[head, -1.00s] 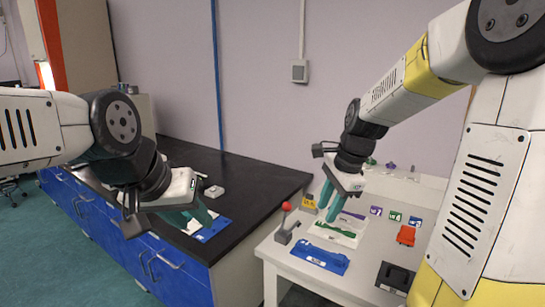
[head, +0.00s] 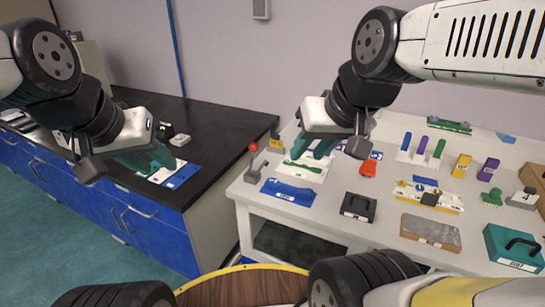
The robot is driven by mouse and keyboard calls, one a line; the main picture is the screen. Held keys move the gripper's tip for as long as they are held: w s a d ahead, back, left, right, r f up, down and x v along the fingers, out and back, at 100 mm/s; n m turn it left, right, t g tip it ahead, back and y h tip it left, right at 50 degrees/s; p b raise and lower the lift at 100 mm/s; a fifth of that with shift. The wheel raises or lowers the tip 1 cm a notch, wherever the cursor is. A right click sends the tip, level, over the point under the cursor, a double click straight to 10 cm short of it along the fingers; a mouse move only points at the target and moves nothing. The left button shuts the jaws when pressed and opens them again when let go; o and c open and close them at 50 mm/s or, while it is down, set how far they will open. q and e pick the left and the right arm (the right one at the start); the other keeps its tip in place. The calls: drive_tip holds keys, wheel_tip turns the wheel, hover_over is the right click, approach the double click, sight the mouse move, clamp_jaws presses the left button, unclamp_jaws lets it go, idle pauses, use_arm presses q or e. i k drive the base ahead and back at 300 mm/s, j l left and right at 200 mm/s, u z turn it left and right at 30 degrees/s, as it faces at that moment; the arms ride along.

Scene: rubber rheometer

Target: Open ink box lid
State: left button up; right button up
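A small black box with a dark handle on its lid and a light label on its front (head: 358,207) sits near the front edge of the white table; its lid looks shut. A teal box with a black handle (head: 515,247) stands at the table's right front, also shut. I cannot read the labels well enough to tell which is the ink box. My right gripper (head: 314,149) has teal fingers apart and empty, above the table's back left, behind and left of the black box. My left gripper (head: 152,160) looks open and empty over the black bench, far from both boxes.
On the white table (head: 325,217) are a red-knobbed lever (head: 253,160), a blue mat (head: 288,192), a red block (head: 368,170), a grey slab (head: 430,231) and yellow and purple blocks (head: 461,166). The black bench (head: 215,140) stands at left. A round wooden top (head: 240,289) is close in front.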

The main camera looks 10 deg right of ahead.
sight(358, 203)
drive_tip(key=z, duration=1.3)
